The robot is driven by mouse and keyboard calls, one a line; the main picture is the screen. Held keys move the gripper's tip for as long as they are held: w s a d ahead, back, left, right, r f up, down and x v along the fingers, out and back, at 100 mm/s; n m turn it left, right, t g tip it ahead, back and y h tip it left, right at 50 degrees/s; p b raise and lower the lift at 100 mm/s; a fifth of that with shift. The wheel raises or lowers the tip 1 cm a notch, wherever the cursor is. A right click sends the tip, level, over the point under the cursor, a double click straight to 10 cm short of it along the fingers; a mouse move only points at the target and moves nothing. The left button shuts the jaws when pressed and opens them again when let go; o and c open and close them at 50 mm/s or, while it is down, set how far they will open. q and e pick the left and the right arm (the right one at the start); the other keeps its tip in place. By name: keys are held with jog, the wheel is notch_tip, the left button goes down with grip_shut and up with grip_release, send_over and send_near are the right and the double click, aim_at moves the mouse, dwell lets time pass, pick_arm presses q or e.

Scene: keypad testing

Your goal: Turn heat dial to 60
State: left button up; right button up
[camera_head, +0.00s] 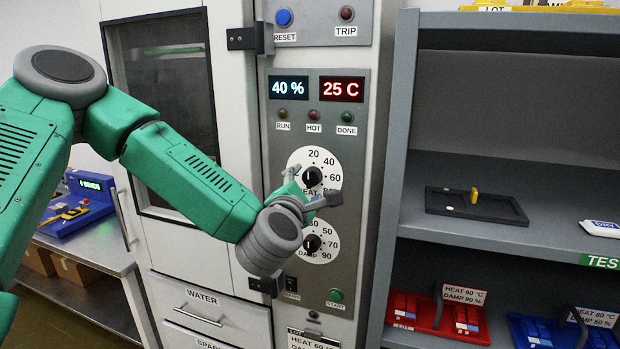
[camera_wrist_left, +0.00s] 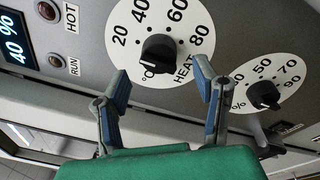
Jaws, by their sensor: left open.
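The heat dial is a black knob (camera_head: 312,177) on a white round scale marked 20, 40, 60 and 80, on the grey control panel. In the left wrist view the heat knob (camera_wrist_left: 160,53) lies just beyond and between my fingertips. I cannot tell for sure which number its pointer faces. My left gripper (camera_head: 311,186) is open in front of this dial, one finger on each side, and partly covers the scale's lower part. In the left wrist view the gripper (camera_wrist_left: 161,80) is empty, with its blue-grey fingers apart.
The damp dial (camera_head: 313,244) sits just below, close to my wrist. Displays above read 40 % (camera_head: 288,86) and 25 C (camera_head: 342,89). A green START button (camera_head: 336,295) is lower on the panel. A grey shelf (camera_head: 480,238) with a black tray stands at right.

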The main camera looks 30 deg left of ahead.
aim_at(313, 179)
pick_arm(q)
jog(key=x, duration=0.2)
jog(key=shift+w+a, duration=0.15)
jog(key=shift+a, duration=0.15)
jog(key=shift+w, duration=0.25)
jog(key=shift+w+d+r, duration=0.1)
jog(key=shift+w+d, duration=0.05)
jog(key=shift+d, duration=0.5)
jog(key=shift+a, duration=0.1)
jog(key=c, duration=1.2)
jog(key=shift+o, duration=0.3)
jog(key=shift+a, duration=0.2)
pick_arm(e)
jog(key=shift+s+d+r, duration=0.1)
jog(key=shift+d+r, duration=0.05)
jog(key=shift+r, duration=0.15)
